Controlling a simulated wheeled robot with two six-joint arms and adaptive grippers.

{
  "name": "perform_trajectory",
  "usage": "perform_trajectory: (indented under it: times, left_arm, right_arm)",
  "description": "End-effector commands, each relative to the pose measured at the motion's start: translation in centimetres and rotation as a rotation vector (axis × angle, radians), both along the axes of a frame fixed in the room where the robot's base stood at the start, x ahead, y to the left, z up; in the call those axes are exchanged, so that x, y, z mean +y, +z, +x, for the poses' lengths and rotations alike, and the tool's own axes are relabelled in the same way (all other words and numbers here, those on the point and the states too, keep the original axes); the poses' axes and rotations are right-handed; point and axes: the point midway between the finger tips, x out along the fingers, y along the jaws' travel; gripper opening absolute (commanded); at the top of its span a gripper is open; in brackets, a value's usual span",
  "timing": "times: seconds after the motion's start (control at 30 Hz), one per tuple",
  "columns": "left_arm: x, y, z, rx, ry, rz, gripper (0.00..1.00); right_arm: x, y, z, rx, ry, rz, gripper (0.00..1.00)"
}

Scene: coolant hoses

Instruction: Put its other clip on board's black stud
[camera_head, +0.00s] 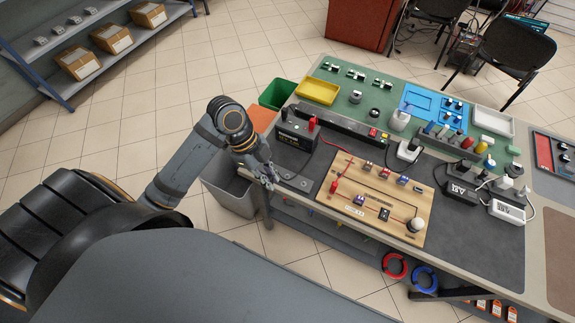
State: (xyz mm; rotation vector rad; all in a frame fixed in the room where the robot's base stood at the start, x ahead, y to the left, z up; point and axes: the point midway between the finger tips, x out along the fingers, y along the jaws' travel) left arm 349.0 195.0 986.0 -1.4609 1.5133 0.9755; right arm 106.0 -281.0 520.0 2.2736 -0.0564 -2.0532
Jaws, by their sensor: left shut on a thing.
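The wooden board (376,197) lies on the dark mat at the front of the table, with small parts and a white bulb (415,225) on it. A red clip (334,186) stands at its left edge, and a thin red lead runs near it. The board's black stud is too small to make out for sure. The black battery (297,134) sits behind and left of the board, with a red clip (312,123) on top. My left gripper (271,180) is left of the board, near the table's front left edge, shut on a clip mostly hidden by the fingers. My right gripper is out of view.
A black power strip (345,126) lies behind the board. Chargers and plugs (459,187) crowd the right. Green (277,94) and yellow (318,90) bins stand at the back left. A grey waste bin (231,196) stands below the table's left end.

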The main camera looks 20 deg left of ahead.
Motion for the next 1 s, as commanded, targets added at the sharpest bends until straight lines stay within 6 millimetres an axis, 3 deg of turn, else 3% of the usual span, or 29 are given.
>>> perform_trajectory:
  times: [0.2,0.53,1.0]
  left_arm:
    - [0.9,0.7,-1.2,-0.001,0.0,0.003,0.0]
    - [0.9,1.1,-1.5,0.0,0.001,-0.003,0.0]
    - [0.9,3.9,-1.5,0.0,0.001,-0.002,0.0]
  right_arm:
    - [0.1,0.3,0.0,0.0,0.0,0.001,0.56]
    - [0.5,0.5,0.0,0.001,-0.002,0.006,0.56]
    - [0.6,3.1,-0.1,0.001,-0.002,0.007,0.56]
